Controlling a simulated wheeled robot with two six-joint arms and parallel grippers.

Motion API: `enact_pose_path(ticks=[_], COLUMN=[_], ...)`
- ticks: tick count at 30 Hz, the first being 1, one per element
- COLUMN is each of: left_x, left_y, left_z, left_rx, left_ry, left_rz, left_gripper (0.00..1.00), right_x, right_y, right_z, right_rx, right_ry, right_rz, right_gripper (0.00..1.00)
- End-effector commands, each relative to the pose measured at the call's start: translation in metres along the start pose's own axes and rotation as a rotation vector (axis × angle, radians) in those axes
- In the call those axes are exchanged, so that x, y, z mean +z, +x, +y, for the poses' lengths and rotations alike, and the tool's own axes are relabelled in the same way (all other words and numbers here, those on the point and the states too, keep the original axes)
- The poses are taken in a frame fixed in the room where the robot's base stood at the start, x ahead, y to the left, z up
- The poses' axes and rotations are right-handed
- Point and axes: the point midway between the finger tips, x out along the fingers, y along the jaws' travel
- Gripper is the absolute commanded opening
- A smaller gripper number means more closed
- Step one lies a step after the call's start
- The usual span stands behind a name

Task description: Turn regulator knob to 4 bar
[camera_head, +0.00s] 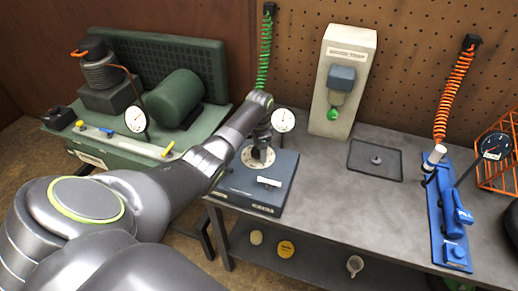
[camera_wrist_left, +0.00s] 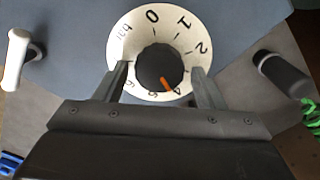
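The regulator knob (camera_wrist_left: 160,67) is dark and round with an orange pointer, on a white dial (camera_wrist_left: 160,20) with printed numbers. The pointer lies between 4 and 5, closer to 4. The number 3 is hidden behind a finger. The dial (camera_head: 258,157) sits on a blue-grey regulator box (camera_head: 240,186) in the head view. My left gripper (camera_head: 262,138) is above it. In the wrist view my left gripper's (camera_wrist_left: 158,74) fingers stand either side of the knob, with apparent gaps. A white gauge (camera_head: 283,120) stands behind the box; its reading is too small to tell. My right gripper is not seen.
A green compressor (camera_head: 175,97) stands at the left. The bench middle is mostly clear.

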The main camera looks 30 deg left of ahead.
Motion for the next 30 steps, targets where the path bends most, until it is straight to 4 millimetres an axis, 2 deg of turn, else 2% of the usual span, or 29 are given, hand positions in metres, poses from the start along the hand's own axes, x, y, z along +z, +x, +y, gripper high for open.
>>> enact_pose_path(ticks=[9,14,17,28,30], left_x=[0.002,0.001,0.001,0.0,0.0], left_y=[0.001,-0.012,-0.028,-0.117,-0.139], left_z=[0.001,-0.001,-0.001,-0.001,-0.001], left_rx=[0.003,0.001,-0.002,-0.003,-0.001], left_ry=[-0.002,-0.002,-0.002,-0.001,0.0], left_rz=[-0.004,-0.003,-0.002,-0.001,-0.001], left_gripper=[0.66,0.66,0.66,0.66,0.66], right_x=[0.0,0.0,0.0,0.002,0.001], right_y=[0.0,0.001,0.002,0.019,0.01], right_z=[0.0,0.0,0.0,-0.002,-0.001], right_rx=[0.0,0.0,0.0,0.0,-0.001], right_ry=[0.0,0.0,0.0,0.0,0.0], right_rz=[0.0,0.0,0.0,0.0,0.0], right_gripper=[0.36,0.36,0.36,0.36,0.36])
